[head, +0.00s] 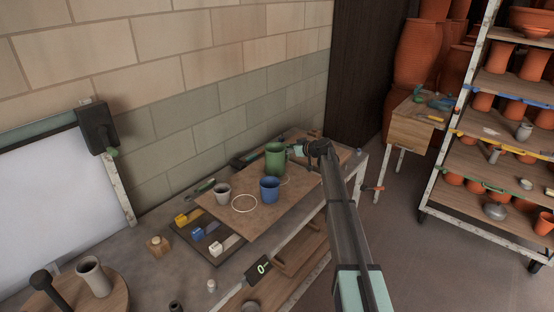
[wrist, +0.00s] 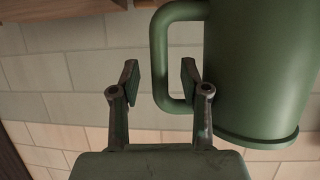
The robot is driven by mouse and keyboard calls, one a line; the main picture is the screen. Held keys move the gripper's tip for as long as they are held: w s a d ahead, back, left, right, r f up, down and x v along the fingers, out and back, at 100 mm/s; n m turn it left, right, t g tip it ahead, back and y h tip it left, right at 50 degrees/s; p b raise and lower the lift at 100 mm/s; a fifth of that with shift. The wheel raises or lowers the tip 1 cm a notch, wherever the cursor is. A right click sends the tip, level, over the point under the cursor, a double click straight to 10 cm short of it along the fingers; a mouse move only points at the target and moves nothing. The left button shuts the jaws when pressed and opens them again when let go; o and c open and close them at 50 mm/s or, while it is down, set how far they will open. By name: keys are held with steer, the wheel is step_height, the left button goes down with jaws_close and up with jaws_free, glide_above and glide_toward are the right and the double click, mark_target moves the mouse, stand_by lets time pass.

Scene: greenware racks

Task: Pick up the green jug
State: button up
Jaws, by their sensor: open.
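The green jug (head: 275,160) stands upright near the back of a brown board on the bench, its handle toward my gripper (head: 303,151). The wrist view shows the jug's body (wrist: 262,75) large at the right, with its handle (wrist: 158,60) to the left. My gripper (wrist: 160,80) is open and empty. In that view the handle's upright bar lies between the two fingertips, and the right finger overlaps the handle's opening. I cannot tell whether a finger touches the handle.
A blue mug (head: 270,189) stands just in front of the jug. A grey cup (head: 222,192) and a white ring (head: 244,203) are to its left on the board (head: 240,225). The brick wall (head: 220,120) rises behind. A rack of pots (head: 470,150) stands at the right.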

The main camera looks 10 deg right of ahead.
jaws_close()
steer(key=shift+r, duration=0.15)
step_height(320, 180, up, 20)
steer(key=b, duration=0.4)
steer(key=shift+f+b, duration=0.2)
steer(key=shift+b, duration=0.2)
stand_by(0.9)
stand_by(0.5)
